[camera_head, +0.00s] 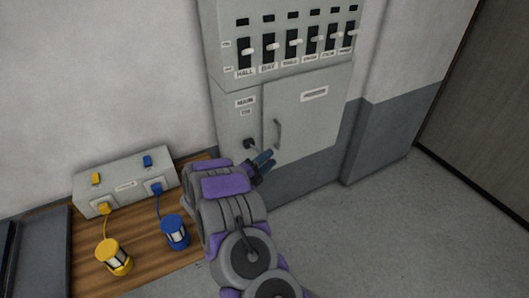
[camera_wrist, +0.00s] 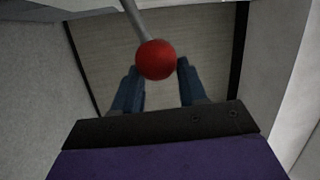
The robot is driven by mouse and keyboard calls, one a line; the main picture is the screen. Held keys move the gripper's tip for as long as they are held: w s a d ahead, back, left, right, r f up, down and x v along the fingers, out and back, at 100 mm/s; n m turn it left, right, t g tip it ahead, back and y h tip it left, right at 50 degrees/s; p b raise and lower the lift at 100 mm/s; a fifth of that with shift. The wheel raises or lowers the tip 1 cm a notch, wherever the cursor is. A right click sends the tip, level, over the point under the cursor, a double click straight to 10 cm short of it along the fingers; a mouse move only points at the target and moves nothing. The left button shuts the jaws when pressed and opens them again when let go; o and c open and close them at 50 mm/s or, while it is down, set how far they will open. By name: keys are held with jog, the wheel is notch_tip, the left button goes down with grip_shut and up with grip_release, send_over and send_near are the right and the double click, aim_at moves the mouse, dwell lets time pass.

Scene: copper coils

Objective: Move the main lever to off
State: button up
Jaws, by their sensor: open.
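The main lever shows in the wrist view as a grey rod (camera_wrist: 134,20) ending in a red ball knob (camera_wrist: 156,60). The knob appears between the two blue fingertips of my gripper (camera_wrist: 157,68); I cannot tell whether either finger touches it. In the head view, my gripper (camera_head: 267,160) is in front of the grey cabinet (camera_head: 233,128), just right of and below the lever's dark mount (camera_head: 250,144). This mount is under the MAIN label (camera_head: 245,101). My gripper is open. The red knob cannot be made out in the head view.
A cabinet door with a handle (camera_head: 278,134) is close beside my gripper. A row of labelled switches (camera_head: 293,45) is above. At left, a wooden bench (camera_head: 78,250) holds a grey box (camera_head: 126,180), a yellow canister (camera_head: 114,257) and a blue canister (camera_head: 174,232). Floor at right is clear.

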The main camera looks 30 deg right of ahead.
jog(key=s+a+r+p, duration=0.1)
jog(key=s+a, duration=0.2)
jog(key=s, duration=0.5)
jog(key=shift+s, duration=0.4)
